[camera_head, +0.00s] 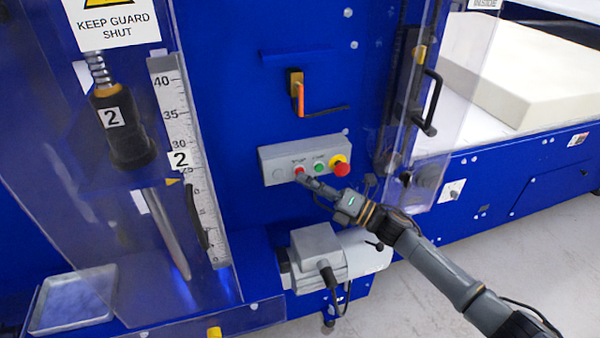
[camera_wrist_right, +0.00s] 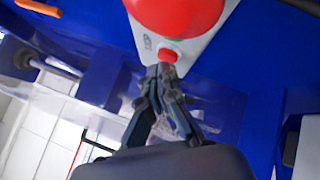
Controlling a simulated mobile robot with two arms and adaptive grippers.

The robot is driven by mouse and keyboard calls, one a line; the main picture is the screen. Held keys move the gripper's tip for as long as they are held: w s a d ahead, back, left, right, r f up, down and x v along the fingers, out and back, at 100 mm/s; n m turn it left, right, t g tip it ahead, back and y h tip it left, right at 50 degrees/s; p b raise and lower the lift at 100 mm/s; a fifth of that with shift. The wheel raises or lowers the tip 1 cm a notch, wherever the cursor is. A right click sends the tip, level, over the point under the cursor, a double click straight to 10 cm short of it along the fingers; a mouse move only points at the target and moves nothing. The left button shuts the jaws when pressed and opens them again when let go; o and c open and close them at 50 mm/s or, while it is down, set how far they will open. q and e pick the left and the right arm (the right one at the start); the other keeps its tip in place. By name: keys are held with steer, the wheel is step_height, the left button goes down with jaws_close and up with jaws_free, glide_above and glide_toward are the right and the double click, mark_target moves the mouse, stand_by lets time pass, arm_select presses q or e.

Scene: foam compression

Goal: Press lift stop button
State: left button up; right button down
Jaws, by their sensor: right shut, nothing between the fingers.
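A grey control box (camera_head: 267,167) is fixed to the blue machine. It carries a small red button (camera_head: 299,169), a green button (camera_head: 320,168) and a large red mushroom knob (camera_head: 340,169) on a yellow base. The labels above the buttons are too blurred to read surely. My right gripper (camera_head: 302,178) is shut and empty, its tips at the small red button. In the right wrist view the tips (camera_wrist_right: 165,72) meet the lower edge of the small red button (camera_wrist_right: 167,55), beside the large red knob (camera_wrist_right: 178,12). I cannot tell whether the button is pushed in. My left gripper is out of view.
A grey motor (camera_head: 318,250) sits below the box. A clear guard door with a black handle (camera_head: 432,103) stands to the right, near a foam block (camera_head: 515,75). A scale (camera_head: 170,100) is at left.

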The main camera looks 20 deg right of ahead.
steer(key=s+p, duration=0.2)
steer(key=s, duration=0.4)
stand_by(0.5)
steer(key=shift+d, duration=0.1)
stand_by(0.5)
